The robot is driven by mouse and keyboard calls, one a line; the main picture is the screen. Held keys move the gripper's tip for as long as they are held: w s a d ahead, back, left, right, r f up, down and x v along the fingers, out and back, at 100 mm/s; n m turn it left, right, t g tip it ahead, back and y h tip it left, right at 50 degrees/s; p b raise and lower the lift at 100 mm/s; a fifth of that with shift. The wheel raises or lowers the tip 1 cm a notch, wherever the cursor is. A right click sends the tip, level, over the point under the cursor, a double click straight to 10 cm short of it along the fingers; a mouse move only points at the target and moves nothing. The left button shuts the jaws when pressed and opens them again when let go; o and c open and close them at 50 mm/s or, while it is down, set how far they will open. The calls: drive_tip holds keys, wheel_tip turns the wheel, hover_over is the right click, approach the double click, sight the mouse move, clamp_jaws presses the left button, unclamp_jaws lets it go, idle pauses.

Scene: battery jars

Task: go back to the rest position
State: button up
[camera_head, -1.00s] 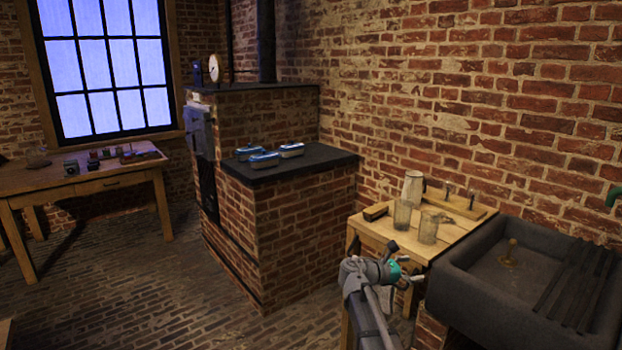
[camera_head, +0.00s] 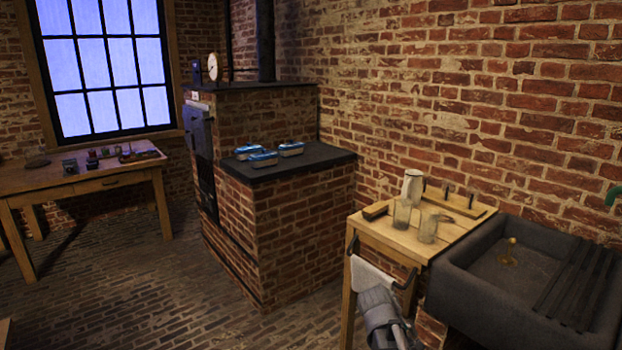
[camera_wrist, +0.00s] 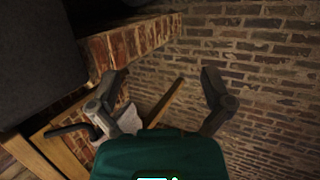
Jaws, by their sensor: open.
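My gripper (camera_wrist: 165,82) is in the wrist view, with its two fingers spread wide and nothing between them. Behind the fingers there are brick paving, a leg of the wooden side table and a white cloth (camera_wrist: 128,120). In the head view only a grey part of my arm shows at the bottom edge, in front of the table; the fingers cannot be made out there. Two glass jars (camera_head: 402,216) (camera_head: 428,228) stand upright on the wooden table (camera_head: 398,248), clear of my arm.
A light jug (camera_head: 412,186) and a wooden rack (camera_head: 455,204) stand behind the jars. The dark stone sink (camera_head: 470,275) is right of the table. The cloth hangs on a rail (camera_head: 408,280) at the table's front. Three blue-and-white containers (camera_head: 263,159) sit on the brick stove. The floor at left is clear.

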drive_tip(key=s+a+f+m+y, duration=0.3)
drive_tip(key=s+a+m+y, duration=0.3)
drive_tip(key=s+a, duration=0.15)
wheel_tip(320, 180, up, 21)
drive_tip(key=p, duration=2)
drive_tip(key=shift+d+m+g, duration=0.15)
drive_tip(key=shift+m+g, duration=0.15)
drive_tip(key=shift+g, duration=0.1)
drive_tip(key=shift+w+f, duration=0.1)
drive_tip(key=shift+f, duration=0.05)
